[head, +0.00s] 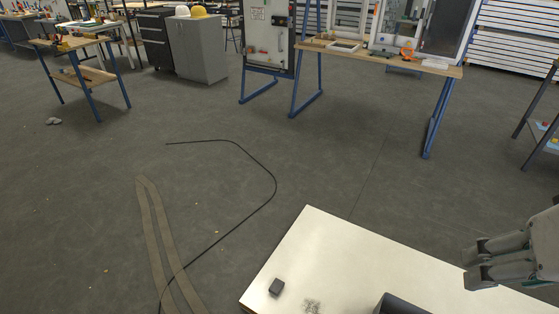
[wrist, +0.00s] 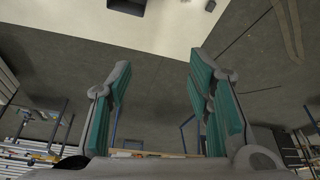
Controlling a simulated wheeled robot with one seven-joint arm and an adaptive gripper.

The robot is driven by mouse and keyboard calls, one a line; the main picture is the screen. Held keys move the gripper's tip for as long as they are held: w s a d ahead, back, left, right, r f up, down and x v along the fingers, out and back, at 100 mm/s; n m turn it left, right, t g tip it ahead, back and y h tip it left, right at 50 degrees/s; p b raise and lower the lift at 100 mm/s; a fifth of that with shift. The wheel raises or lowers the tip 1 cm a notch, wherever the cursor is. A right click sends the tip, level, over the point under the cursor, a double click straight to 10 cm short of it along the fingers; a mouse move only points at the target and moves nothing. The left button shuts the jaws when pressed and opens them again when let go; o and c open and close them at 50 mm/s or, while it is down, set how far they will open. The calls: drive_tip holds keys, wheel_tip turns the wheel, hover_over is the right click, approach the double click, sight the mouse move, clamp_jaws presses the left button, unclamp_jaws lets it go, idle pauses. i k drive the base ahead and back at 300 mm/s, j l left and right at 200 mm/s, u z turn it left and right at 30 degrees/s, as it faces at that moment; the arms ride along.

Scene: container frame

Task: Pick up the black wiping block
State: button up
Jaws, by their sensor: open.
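The black wiping block (head: 276,287) lies on the pale tabletop (head: 335,245) near its left edge. It also shows at the top edge of the wrist view (wrist: 210,5), partly cut off. My gripper (head: 474,267) is at the right of the head view, over the right part of the table and well apart from the block. In the wrist view my gripper (wrist: 160,72) has its two teal-padded fingers spread wide, with nothing between them.
A dark open container (head: 398,305) stands on the table right of the block. A patch of dark specks (head: 312,306) lies between them. A black cable (head: 272,180) lies on the floor. A workbench (head: 380,62) stands behind, with open floor before it.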

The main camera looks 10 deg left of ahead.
sight(277, 286)
drive_tip(key=l+u, duration=0.15)
drive_tip(key=u, duration=0.7)
drive_tip(key=i+j+z, duration=0.3)
drive_tip(key=j, duration=0.3)
drive_tip(key=i+j+z, duration=0.1)
drive_tip(key=i+j, duration=0.1)
drive_tip(key=j, duration=0.1)
